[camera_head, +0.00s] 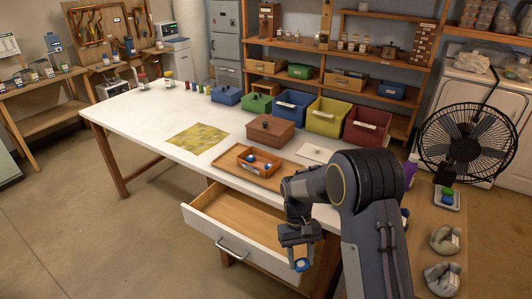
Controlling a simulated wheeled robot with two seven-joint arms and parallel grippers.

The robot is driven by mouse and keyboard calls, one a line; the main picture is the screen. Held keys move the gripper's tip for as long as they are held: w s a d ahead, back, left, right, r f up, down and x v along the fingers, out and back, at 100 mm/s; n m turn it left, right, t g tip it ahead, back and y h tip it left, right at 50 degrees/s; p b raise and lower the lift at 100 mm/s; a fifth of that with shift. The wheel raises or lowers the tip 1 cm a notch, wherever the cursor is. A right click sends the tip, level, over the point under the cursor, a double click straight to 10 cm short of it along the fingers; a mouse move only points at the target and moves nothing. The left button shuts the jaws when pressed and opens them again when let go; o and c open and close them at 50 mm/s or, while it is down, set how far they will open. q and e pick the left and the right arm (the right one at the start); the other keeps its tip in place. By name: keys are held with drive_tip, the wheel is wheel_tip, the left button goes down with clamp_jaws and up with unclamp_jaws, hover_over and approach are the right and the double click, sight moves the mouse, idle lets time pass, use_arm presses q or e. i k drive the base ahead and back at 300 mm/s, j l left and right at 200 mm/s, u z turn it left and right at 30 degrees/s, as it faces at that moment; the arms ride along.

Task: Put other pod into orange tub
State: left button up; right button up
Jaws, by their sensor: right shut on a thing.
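My right gripper (299,254) is shut on a small blue-and-white pod (301,265). It holds the pod low, by the right end of the open drawer's front. Another blue-and-white pod (251,158) lies in a small orange-brown open tub (242,168), on a wooden tray on the white table. This is the only orange-looking tub on the table, and my gripper is in front of and below it. A second blue spot shows further right in that tub, too small to tell apart. My left gripper is out of view.
The white drawer (225,238) stands pulled out and looks empty. A brown lidded box (270,133) stands behind the tub. Blue, green, yellow and red bins (367,130) line the table's back. A yellow mat (198,138) lies to the left. A black fan (467,145) stands at right.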

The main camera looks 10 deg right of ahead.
sight(260, 166)
drive_tip(key=i+j+z, duration=0.1)
drive_tip(key=i+j, duration=0.25)
drive_tip(key=i+j+z, duration=0.15)
drive_tip(key=i+j, duration=0.15)
drive_tip(key=i+j+z, duration=0.1)
drive_tip(key=i+j, duration=0.2)
drive_tip(key=j, duration=0.2)
drive_tip(key=i+j+z, duration=0.15)
drive_tip(key=j, duration=0.3)
drive_tip(key=j+z, duration=0.45)
drive_tip(key=j, duration=1.8)
